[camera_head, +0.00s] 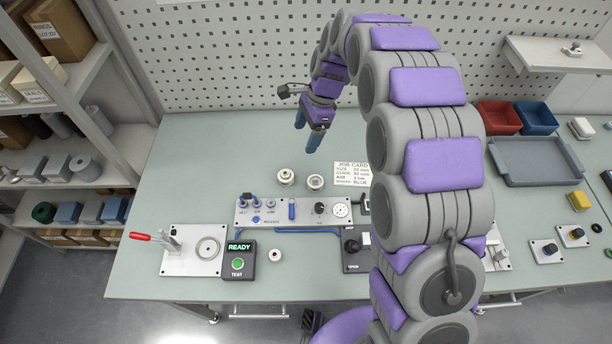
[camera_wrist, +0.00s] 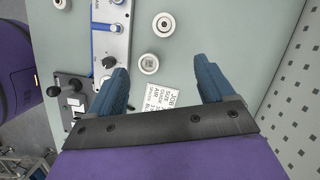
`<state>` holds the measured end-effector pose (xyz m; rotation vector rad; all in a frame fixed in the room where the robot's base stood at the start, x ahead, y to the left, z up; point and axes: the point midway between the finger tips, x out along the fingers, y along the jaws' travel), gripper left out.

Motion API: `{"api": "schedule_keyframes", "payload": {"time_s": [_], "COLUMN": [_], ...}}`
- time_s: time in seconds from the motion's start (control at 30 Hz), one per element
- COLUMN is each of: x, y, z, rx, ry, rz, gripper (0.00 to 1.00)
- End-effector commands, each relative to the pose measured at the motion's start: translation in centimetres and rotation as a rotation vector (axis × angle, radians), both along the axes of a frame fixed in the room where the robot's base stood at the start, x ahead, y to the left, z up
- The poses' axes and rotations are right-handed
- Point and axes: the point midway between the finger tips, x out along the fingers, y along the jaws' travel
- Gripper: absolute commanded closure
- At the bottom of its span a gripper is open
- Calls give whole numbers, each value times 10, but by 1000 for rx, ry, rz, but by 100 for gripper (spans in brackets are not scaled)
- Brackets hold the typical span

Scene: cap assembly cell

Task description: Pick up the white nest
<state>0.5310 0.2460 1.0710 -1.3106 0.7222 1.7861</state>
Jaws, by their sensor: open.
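Two small round white pieces with ring-like tops stand upright on the pale green bench, a left one (camera_head: 285,177) and a right one (camera_head: 315,182). Both look like nests; I cannot tell which one the task names. In the wrist view, the left one (camera_wrist: 164,25) is near the top and the right one (camera_wrist: 149,63) lies between the lines of my fingers. My gripper (camera_head: 306,136) is open and empty, above the bench behind the two pieces. Its blue fingers (camera_wrist: 160,75) are wide apart and touch neither piece.
A job card (camera_head: 352,175) lies right of the pieces. A grey valve panel (camera_head: 272,213) is in front, with a READY tester (camera_head: 239,262) and a red-handled clamp plate (camera_head: 190,252) beyond. Another small white piece (camera_head: 275,254) sits near the tester. The bench left of the pieces is clear.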

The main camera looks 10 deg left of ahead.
Motion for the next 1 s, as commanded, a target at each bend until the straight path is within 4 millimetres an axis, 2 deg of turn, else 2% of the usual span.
{"api": "schedule_keyframes", "payload": {"time_s": [0.1,0.27,0.53,0.8,1.0], "x": [2,-1,-8,-15,-17], "y": [11,10,12,32,37], "z": [-8,-22,-68,-114,-126], "rx": [-4,-2,11,4,2], "ry": [5,9,8,6,3], "rz": [-10,-10,-10,-9,-9], "gripper": [18,18,18,18,18]}}
